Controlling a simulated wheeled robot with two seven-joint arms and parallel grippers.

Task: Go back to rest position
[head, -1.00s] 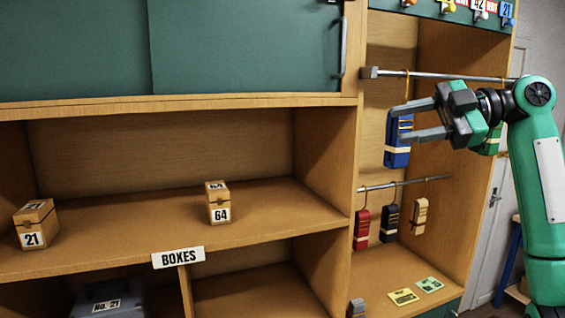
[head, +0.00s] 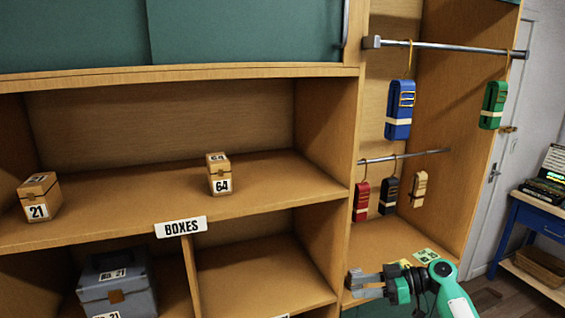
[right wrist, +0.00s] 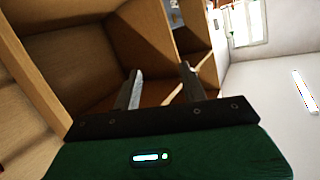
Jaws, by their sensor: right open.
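My right gripper (head: 366,284) is low in the head view, in front of the lower edge of the right-hand cabinet bay. Its fingers point left, are apart and hold nothing. In the right wrist view, the open fingers (right wrist: 160,88) stand in front of wooden shelf compartments, with nothing between them. My left gripper is in neither view.
Blue (head: 399,110) and green (head: 493,105) strap bundles hang from the upper rail (head: 450,46). Red, black and tan ones hang below. Boxes 21 (head: 40,198) and 64 (head: 219,175) stand on the shelf. A grey case (head: 117,285) sits underneath. A blue table (head: 540,213) stands right.

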